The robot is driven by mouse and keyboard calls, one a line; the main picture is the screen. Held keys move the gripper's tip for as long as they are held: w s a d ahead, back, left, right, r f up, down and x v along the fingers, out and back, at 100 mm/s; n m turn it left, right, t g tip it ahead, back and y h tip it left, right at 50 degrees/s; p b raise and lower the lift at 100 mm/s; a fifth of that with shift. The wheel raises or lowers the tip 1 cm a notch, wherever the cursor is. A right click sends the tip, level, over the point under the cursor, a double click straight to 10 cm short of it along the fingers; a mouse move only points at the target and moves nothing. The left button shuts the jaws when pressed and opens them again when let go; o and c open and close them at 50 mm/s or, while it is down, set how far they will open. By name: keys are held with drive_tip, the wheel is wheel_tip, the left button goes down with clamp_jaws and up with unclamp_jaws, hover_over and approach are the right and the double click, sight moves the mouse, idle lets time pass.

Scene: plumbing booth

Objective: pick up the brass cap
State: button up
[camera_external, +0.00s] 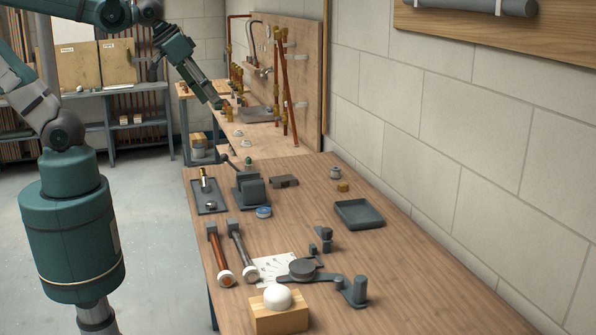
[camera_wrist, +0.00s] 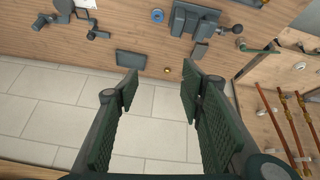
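My gripper (camera_external: 216,103) is raised above the far end of the bench, far from the cap. In the wrist view my gripper (camera_wrist: 160,88) has its two green padded fingers wide apart, with nothing between them.
A small silver fitting (camera_external: 335,172) stands beside the cap. A board with copper pipes (camera_external: 287,85) stands at the back.

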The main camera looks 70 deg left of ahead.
drive_tip(key=w+a+n+g, duration=0.15)
drive_tip(key=w+n, duration=0.35)
drive_tip(key=w, duration=1)
drive_tip(key=n+g+h+b, duration=0.2)
drive_tip(key=n+g, duration=0.3)
drive_tip(key=n, duration=0.8)
hover_over(343, 187)
drive_tip(key=a, duration=0.3)
drive_tip(key=f, duration=2.9)
drive_tip(key=shift+w+f, duration=0.2)
drive_tip(key=shift+f, duration=0.2)
drive_tip(key=shift+w+a+f, duration=0.1)
drive_tip(key=shift+w+f, duration=0.1)
drive_tip(key=shift+f, duration=0.35)
drive_tip(key=shift+d+f+p, duration=0.2)
drive_tip(key=shift+f+p, duration=0.1)
drive_tip(key=shift+f, duration=1)
